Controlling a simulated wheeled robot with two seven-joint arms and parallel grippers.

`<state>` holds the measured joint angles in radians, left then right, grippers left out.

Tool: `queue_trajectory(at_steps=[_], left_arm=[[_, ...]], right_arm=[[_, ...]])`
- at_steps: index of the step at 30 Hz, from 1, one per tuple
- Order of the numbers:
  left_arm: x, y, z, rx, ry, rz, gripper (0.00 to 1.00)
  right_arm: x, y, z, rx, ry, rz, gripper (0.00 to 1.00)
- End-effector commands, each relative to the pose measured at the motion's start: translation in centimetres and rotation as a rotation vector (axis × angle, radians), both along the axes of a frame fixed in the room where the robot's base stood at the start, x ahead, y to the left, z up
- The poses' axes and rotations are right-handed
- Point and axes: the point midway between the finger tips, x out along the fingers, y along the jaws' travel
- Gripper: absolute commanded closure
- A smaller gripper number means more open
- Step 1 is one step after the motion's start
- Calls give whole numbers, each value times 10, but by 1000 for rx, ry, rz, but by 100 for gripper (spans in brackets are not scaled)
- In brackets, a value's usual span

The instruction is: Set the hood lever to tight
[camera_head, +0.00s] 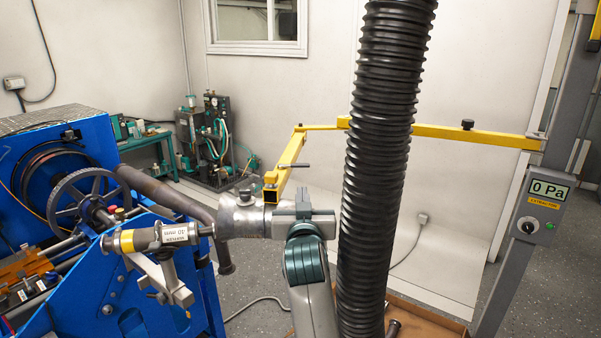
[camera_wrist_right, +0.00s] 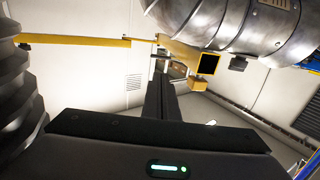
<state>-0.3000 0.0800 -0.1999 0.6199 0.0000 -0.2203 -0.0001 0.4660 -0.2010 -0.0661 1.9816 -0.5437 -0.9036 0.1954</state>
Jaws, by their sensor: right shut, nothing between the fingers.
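The grey metal hood (camera_head: 243,216) hangs at the end of the yellow boom (camera_head: 290,163), near the blue machine. My right gripper (camera_head: 303,197) is just right of the hood and below the lever, apart from the lever as far as I can tell. In the right wrist view my right gripper (camera_wrist_right: 158,68) is shut and empty, with the hood (camera_wrist_right: 240,25) at upper right. My left gripper is not in view.
A black corrugated hose (camera_head: 375,150) hangs close to the right of my right arm. A post with a 0 Pa display (camera_head: 549,190) stands at the right. The blue machine (camera_head: 60,150) with a pipe (camera_head: 160,193) fills the left.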

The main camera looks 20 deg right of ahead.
Motion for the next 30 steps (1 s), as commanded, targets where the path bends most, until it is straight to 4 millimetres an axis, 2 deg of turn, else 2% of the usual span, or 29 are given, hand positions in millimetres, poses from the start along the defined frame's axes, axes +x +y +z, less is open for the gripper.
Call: queue_trajectory(at_steps=[8, 14, 20, 30], left_arm=[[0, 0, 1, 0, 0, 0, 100], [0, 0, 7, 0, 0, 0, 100], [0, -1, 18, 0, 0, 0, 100], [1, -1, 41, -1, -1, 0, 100]], right_arm=[[1, 0, 0, -1, 1, 0, 100], [12, -3, 1, -3, 3, 0, 100], [34, -9, 3, -2, 3, 0, 100], [83, -24, 3, -3, 3, -1, 100]])
